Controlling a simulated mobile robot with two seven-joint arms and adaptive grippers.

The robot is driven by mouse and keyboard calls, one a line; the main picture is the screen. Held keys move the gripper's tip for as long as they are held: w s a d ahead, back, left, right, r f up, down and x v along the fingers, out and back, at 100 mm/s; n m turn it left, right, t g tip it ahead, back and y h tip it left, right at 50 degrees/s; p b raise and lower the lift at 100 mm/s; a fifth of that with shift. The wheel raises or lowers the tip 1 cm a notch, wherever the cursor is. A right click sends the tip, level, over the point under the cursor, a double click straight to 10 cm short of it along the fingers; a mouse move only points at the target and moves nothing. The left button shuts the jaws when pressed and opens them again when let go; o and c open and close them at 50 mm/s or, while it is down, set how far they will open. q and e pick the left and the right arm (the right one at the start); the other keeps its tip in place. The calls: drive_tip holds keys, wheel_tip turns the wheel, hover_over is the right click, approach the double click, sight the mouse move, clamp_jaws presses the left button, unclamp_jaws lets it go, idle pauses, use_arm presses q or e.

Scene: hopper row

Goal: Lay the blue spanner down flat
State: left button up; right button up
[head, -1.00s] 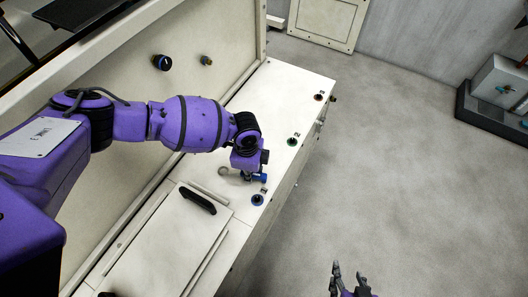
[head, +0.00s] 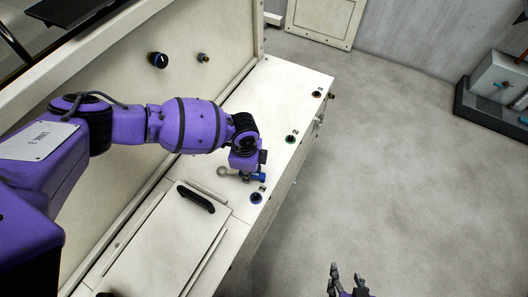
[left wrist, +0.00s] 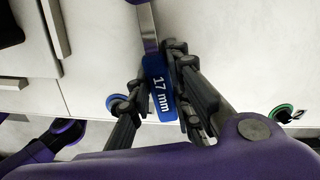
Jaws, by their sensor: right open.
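The blue spanner (left wrist: 158,92) has a blue handle marked "17 mm" and a bare metal shank. In the head view its ring end (head: 223,171) and part of its blue handle (head: 259,176) show over the pale bench top (head: 285,85). My left gripper (left wrist: 156,72) has its dark fingers on both sides of the handle and looks shut on it. In the head view my left gripper (head: 248,172) is over the bench and mostly hidden by my wrist. I cannot tell whether the spanner touches the bench. My right gripper (head: 345,280) is open and empty over the floor.
A lid with a black handle (head: 196,197) is in front of the spanner. Coloured round fittings, blue (head: 257,197), green (head: 291,136) and orange (head: 316,93), line the bench's outer edge. A back panel with knobs (head: 158,60) rises behind.

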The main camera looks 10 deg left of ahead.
use_arm(q)
drive_tip(key=o, duration=0.5)
drive_tip(key=shift+r, duration=3.75)
drive_tip(key=shift+s, duration=0.1)
